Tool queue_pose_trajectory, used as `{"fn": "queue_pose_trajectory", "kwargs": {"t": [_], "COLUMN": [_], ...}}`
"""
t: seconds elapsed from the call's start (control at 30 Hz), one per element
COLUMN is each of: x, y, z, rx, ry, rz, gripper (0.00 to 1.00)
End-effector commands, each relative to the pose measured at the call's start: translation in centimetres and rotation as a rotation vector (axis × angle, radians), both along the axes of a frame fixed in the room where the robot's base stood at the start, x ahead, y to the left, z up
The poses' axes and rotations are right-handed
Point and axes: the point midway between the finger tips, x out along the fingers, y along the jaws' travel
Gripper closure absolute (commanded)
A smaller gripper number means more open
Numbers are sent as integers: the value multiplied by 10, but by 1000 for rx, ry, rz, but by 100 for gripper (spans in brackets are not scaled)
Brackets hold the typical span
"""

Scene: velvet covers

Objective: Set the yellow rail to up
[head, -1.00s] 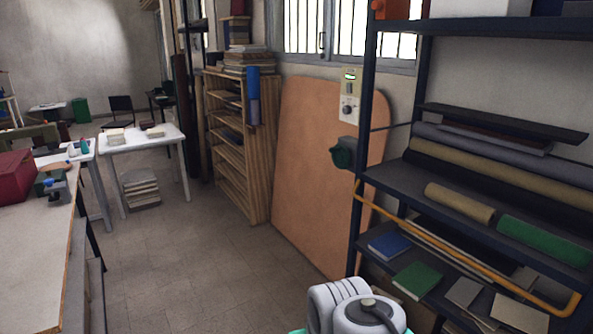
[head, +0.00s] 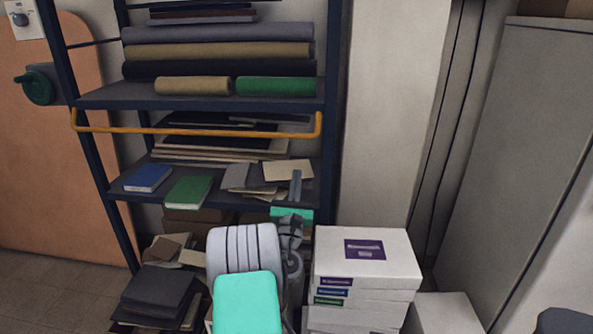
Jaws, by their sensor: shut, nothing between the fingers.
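The yellow rail (head: 200,130) runs across the front of the dark metal shelf rack, just below the middle shelf board. Its two bent ends rise a little above the long bar, near the rack's uprights. My gripper (head: 296,180) is low and toward the right end of the rail, in front of the lower shelf. It shows as narrow grey fingers, shut and empty, apart from the rail and below it. My white and teal arm hides part of the bottom of the rack.
The middle shelf (head: 130,98) carries fabric rolls. The lower shelf (head: 120,190) holds a blue book (head: 148,178), a green book (head: 188,192) and loose sheets. White boxes (head: 366,256) are stacked right of my arm. A grey cabinet (head: 520,130) stands at the right.

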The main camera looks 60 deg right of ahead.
Motion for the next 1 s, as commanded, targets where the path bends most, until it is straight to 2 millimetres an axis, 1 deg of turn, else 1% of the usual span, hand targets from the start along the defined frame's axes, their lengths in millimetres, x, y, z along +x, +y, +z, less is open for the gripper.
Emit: {"fn": "queue_pose_trajectory", "kwargs": {"t": [0.03,0.17,0.4,0.67,0.7,0.73,1.0], "x": [0,5,18,29,30,29,22], "y": [-1,-12,-49,-80,-82,-77,-56], "z": [-1,14,38,55,56,54,73], "rx": [-15,-21,-18,-17,-18,-18,-19], "ry": [28,36,32,30,30,30,30], "rz": [-5,-5,-4,-3,-3,-2,-1], "gripper": [100,100,100,100,100,100,100]}}
